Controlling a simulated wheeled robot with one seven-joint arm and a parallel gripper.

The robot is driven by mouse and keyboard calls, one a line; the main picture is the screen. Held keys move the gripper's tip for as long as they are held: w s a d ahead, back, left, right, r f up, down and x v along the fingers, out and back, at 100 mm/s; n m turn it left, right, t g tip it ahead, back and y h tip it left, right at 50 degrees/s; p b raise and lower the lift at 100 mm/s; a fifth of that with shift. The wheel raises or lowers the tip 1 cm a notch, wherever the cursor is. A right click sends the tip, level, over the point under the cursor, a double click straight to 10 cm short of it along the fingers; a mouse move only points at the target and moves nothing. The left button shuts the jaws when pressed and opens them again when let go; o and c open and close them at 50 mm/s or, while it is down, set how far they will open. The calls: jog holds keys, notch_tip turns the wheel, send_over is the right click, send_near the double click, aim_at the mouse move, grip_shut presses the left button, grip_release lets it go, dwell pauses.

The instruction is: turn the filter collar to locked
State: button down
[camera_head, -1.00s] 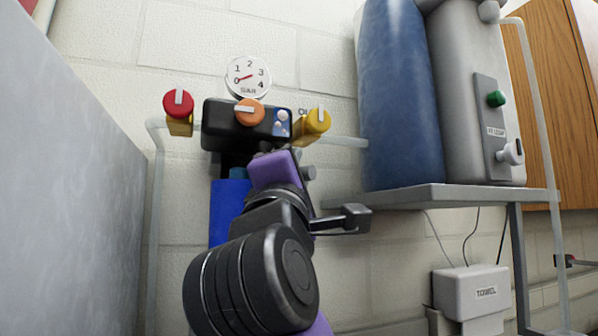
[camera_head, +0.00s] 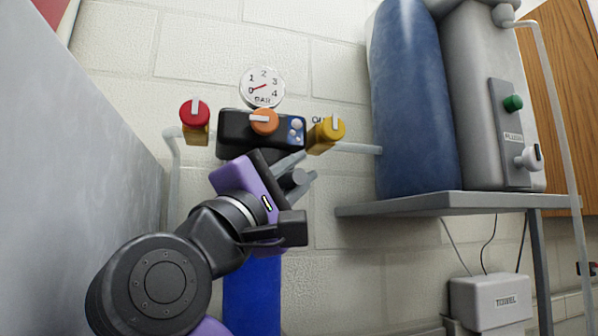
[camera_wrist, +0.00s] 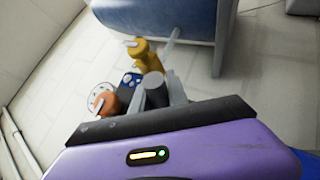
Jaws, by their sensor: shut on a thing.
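The filter unit has a black head (camera_head: 235,128) with an orange knob (camera_head: 264,122) on its front and a blue bowl (camera_head: 252,298) below. My gripper (camera_head: 306,165) reaches across it from the lower left, tilted. Its light grey fingers are closed around a dark grey round peg (camera_head: 294,179), which seems to be the grip of the filter collar. The peg also shows between the fingers in the wrist view (camera_wrist: 155,90). My purple gripper body hides the collar ring and the top of the bowl, so its lock position cannot be seen.
A red-knobbed valve (camera_head: 194,115) is left of the head and a yellow-knobbed valve (camera_head: 328,133) right, close above my fingers. A gauge (camera_head: 262,88) sits above. A shelf (camera_head: 440,203) with a blue tank (camera_head: 412,110) stands right; a grey panel (camera_head: 70,190) fills the left.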

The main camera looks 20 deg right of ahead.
jog(key=c, duration=1.6)
grip_release()
jog(key=shift+o, duration=0.2)
jog(key=shift+d, duration=0.15)
